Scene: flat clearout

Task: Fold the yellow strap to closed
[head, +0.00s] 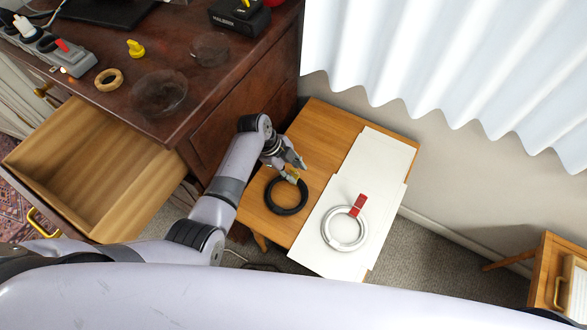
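The yellow strap (293,174) is a small yellow piece at the top of a black ring (286,209). The ring lies on the left part of a small wooden table (325,144). My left gripper (296,170) comes down from the upper left with its fingertips right at the strap. The fingers partly cover the strap, so I cannot tell whether they touch or grip it, or how far it is folded. My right gripper is not in view.
A white ring (328,236) with a red strap (359,202) lies on white boards (380,160) on the table's right side. A dark dresser (215,78) with an open, empty drawer (75,170) stands left. A white curtain (450,60) hangs behind.

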